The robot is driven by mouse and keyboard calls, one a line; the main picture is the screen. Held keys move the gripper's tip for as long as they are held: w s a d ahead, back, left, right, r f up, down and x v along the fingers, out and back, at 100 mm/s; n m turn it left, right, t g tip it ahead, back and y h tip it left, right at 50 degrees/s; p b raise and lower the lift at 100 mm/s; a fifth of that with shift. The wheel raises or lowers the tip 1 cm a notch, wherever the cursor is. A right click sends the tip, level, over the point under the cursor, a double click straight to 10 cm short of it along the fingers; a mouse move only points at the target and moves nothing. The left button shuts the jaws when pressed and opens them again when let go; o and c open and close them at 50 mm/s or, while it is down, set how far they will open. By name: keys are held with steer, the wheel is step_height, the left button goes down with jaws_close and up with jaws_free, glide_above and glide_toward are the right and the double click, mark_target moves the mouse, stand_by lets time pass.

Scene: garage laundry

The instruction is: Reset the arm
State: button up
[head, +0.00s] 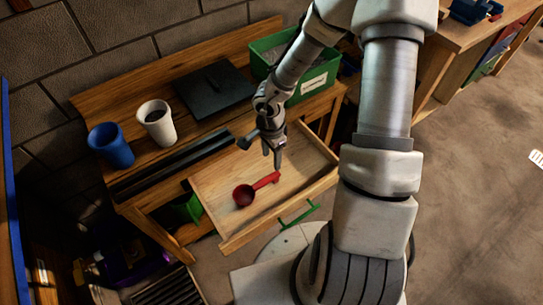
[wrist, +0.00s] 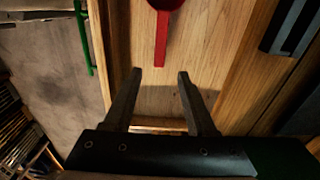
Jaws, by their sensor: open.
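My gripper (head: 272,158) hangs above the open wooden drawer (head: 220,187), fingers pointing down. In the wrist view my gripper (wrist: 160,75) has its two fingers spread apart with nothing between them. A red scoop (head: 245,195) lies on the drawer floor, its handle pointing toward my gripper. In the wrist view the red scoop's handle (wrist: 160,40) is just beyond the fingertips, and its bowl is cut off at the top edge. My arm reaches out from the right side of the head view.
On the workbench (head: 185,75) stand a blue cup (head: 111,146), a white cup (head: 157,124), a dark flat panel (head: 214,90) and a green bin (head: 318,82). The drawer has a green handle (head: 299,213). The floor at right is open.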

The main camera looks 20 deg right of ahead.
steer(key=shift+w, duration=0.1)
stand_by(0.3)
steer(key=w+r+n+t, duration=0.45)
steer(key=w+r, duration=0.35)
steer(key=r, duration=0.4)
steer(key=a+r+n+t+y, duration=0.3)
steer(key=a+r+n, duration=0.15)
steer(key=r, duration=0.65)
steer(key=s+a+r+n, duration=0.2)
steer(key=s+r+n, duration=0.2)
steer(key=s+r, duration=0.45)
steer(key=s+d+r+g+h, duration=0.1)
steer(key=s+d, duration=0.2)
steer(key=s, duration=0.3)
steer(key=s+d+r+n+g+h, duration=0.1)
steer(key=s+d, duration=0.2)
steer(key=s, duration=0.4)
steer(key=shift+s+d+r+h, duration=0.25)
steer(key=shift+d+h, duration=0.15)
